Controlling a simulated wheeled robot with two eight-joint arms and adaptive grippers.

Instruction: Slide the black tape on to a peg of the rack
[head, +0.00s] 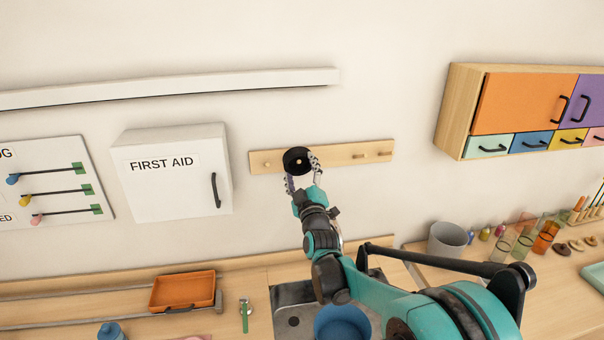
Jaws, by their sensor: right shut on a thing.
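The black tape (291,156) is a dark roll in front of the wooden peg rack (335,154) on the wall, left of the rack's middle. Other pegs show at the rack's left end and to the right of the tape. My left gripper is not in view.
A white FIRST AID box (174,185) hangs left of the rack. A cabinet with coloured doors (510,105) hangs at the right. Below are an orange tray (165,291), a blue bowl (343,322) and a grey cup (447,240). The wall above the rack is clear up to a white ledge (200,86).

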